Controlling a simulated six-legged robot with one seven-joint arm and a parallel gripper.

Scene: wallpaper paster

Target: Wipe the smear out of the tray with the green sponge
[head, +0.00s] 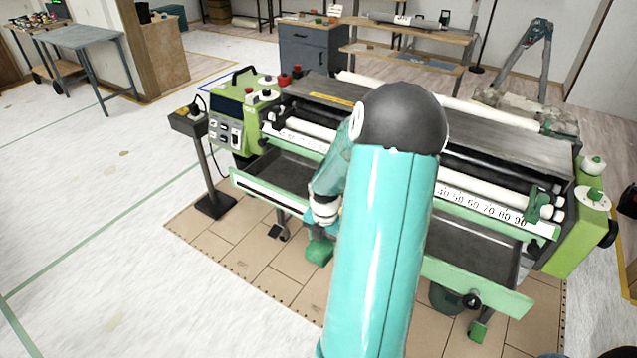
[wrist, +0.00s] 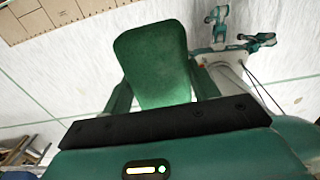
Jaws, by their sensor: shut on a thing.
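The green sponge (head: 320,251) is in my gripper (head: 322,218), in front of the paster's tray. In the wrist view the sponge (wrist: 152,55) fills the space between the two fingers of my gripper (wrist: 162,88), which are shut on it. The tray (head: 283,172) is a long dark trough with a green front edge along the near side of the machine. In the head view the sponge appears outside the tray, lower than its front edge. My arm covers the middle of the tray. I cannot make out the smear in either view.
The green paster machine (head: 232,122) with rollers and a number scale stands behind the tray. A pedestal box (head: 188,122) stands at its left. A brown floor mat (head: 235,232) lies under it. Open pale floor (head: 90,215) is at the left; a stepladder (head: 528,55) stands at the back right.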

